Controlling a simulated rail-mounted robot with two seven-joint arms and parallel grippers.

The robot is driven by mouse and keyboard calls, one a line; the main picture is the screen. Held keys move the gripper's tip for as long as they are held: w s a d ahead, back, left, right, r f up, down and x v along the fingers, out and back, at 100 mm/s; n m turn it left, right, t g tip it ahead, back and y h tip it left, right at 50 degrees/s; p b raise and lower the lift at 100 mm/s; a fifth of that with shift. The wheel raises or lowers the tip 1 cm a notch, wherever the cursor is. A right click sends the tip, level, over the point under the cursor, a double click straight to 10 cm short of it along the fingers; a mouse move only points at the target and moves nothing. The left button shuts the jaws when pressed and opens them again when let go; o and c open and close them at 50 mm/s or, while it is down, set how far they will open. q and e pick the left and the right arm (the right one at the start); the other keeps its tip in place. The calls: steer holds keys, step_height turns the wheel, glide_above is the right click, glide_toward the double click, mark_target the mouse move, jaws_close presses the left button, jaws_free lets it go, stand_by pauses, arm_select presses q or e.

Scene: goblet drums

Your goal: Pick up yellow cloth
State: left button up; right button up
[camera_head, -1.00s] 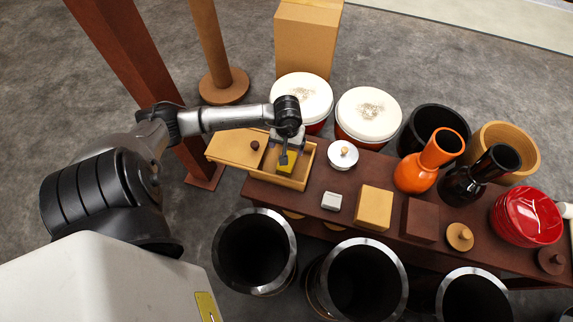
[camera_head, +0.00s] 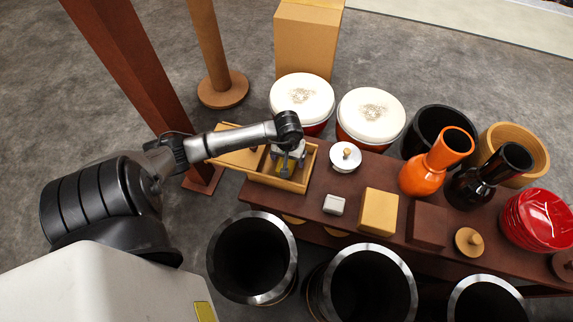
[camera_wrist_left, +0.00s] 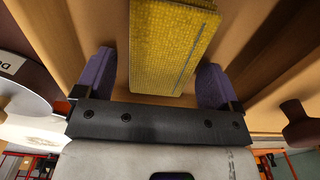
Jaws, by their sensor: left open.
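The yellow cloth (camera_wrist_left: 168,45) is a folded, textured piece lying in an open wooden box (camera_head: 298,184) at the left end of the dark red table. In the head view my left gripper (camera_head: 287,168) is down at the box and hides most of the cloth. In the left wrist view my left gripper (camera_wrist_left: 155,82) is open, with one purple finger pad on each side of the cloth. Gaps show between the pads and the cloth. My right gripper is not in view.
A wooden lid (camera_head: 240,158) with a dark knob adjoins the box on the left. A white lidded pot (camera_head: 345,160) stands to its right, and white-topped drums (camera_head: 302,97) stand behind. A small grey block (camera_head: 334,204) sits on the table (camera_head: 312,215).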

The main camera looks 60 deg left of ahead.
arm_select(q)
steer(key=shift+c, duration=0.2)
steer(key=c, duration=1)
steer(key=shift+o, duration=0.2)
steer(key=shift+r, duration=0.15)
step_height(320, 180, up, 5)
steer(key=p, duration=0.3)
steer(key=w+d+r+p, duration=0.1)
steer(key=d+r+p, duration=0.1)
steer(key=d, duration=0.3)
steer(key=w+d+r+p, duration=0.2)
steer(key=d+r, duration=0.1)
steer(key=d, duration=0.3)
steer(key=shift+w+r+p, duration=0.25)
steer(key=shift+r+p, duration=0.05)
steer(key=shift+r, duration=0.1)
